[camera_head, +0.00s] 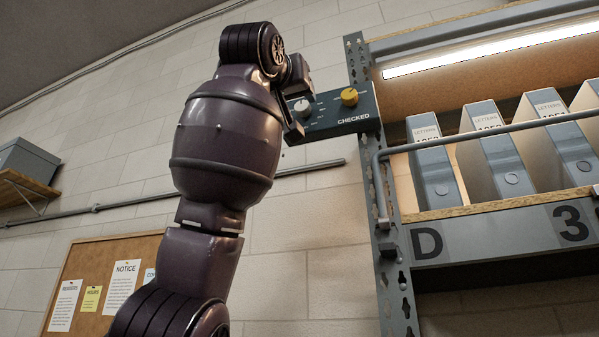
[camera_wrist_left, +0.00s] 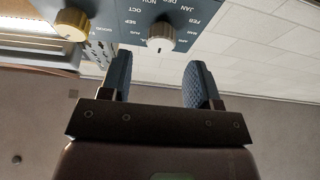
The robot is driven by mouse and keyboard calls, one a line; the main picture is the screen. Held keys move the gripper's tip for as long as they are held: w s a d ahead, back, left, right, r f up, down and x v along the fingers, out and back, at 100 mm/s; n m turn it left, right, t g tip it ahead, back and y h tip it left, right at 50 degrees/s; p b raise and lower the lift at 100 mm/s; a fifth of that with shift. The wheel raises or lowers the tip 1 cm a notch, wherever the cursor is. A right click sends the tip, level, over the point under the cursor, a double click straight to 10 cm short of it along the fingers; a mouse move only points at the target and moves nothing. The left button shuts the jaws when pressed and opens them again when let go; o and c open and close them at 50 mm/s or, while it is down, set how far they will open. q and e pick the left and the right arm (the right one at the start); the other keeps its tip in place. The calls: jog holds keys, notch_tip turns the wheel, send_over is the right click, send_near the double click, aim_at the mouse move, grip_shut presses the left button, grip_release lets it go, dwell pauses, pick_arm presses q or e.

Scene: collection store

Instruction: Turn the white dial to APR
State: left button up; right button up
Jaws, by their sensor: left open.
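The white dial (camera_head: 302,107) sits on the left part of a dark green-blue panel box (camera_head: 328,125) marked CHECKED, fixed by the shelf upright. In the left wrist view the white dial (camera_wrist_left: 161,36) has month names around it, such as JAN, FEB, OCT and SEP. I cannot tell for sure which month it points to. My left gripper (camera_wrist_left: 158,85) is open and empty. Its two fingers point towards the panel, and the dial lies beyond their tips, roughly between them, apparently untouched. In the head view the left gripper (camera_head: 297,118) partly hides the panel's left end. My right gripper is not in view.
A yellow dial (camera_head: 349,97) is on the same panel, right of the white one. A shelf with grey letter files (camera_head: 433,165) and a metal rail (camera_head: 480,135) stands at the right. A pipe (camera_head: 310,167) runs along the wall below the panel. A notice board (camera_head: 150,250) hangs lower left.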

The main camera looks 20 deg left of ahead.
aim_at(301, 105)
pick_arm(q)
jog(key=p+x, duration=0.1)
jog(key=x, duration=0.3)
jog(key=shift+f, duration=0.15)
jog(key=shift+w, duration=0.1)
jog(key=c, duration=0.9)
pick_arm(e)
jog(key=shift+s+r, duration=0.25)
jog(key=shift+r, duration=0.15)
pick_arm(q)
jog(key=shift+n, duration=0.5)
